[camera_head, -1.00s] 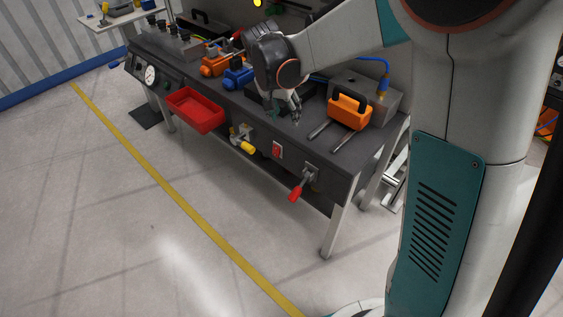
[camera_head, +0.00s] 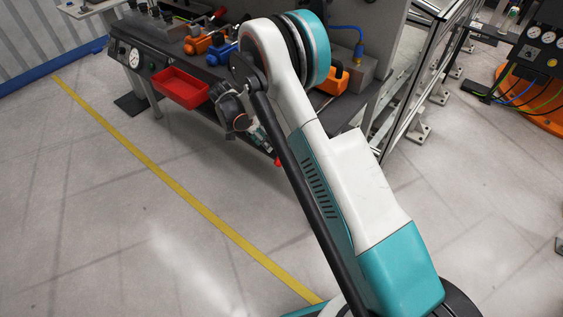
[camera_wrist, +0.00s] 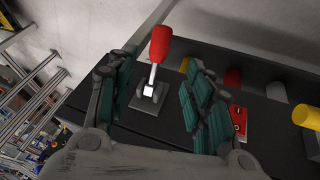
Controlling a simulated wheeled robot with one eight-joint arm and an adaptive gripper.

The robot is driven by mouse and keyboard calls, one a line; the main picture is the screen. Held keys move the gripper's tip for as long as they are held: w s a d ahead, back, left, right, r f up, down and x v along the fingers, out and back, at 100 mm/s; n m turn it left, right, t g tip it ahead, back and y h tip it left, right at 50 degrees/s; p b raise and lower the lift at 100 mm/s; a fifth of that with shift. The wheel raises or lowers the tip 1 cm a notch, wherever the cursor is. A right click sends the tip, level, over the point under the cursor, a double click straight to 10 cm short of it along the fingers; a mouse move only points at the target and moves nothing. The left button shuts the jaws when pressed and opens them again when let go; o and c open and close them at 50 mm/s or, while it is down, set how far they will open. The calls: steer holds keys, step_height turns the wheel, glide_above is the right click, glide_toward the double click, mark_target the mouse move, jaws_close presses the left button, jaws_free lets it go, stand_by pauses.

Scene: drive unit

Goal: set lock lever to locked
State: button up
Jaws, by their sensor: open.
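The lever with a red handle (camera_wrist: 160,44) and a bare metal shank stands out from a square grey plate (camera_wrist: 148,101) on the dark bench front. In the wrist view it lies between the two green-padded fingers of my gripper (camera_wrist: 158,92). The fingers are spread apart, with dark gaps visible on both sides of the shank, and neither is seen touching it. In the head view my gripper (camera_head: 258,144) is low at the bench front, partly covered by my arm. Only the red handle tip (camera_head: 278,162) shows there.
A red switch plate (camera_wrist: 238,120) and a yellow handle (camera_wrist: 306,116) sit right of the lever in the wrist view. A red tray (camera_head: 181,88) projects from the bench front to the left. An orange case (camera_head: 333,80) is on the bench. The floor in front is clear.

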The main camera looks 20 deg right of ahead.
mark_target(279, 157)
steer(key=b+x, duration=0.4)
steer(key=x, duration=0.9)
steer(key=shift+f+b, duration=0.15)
steer(key=shift+b, duration=0.15)
jaws_close()
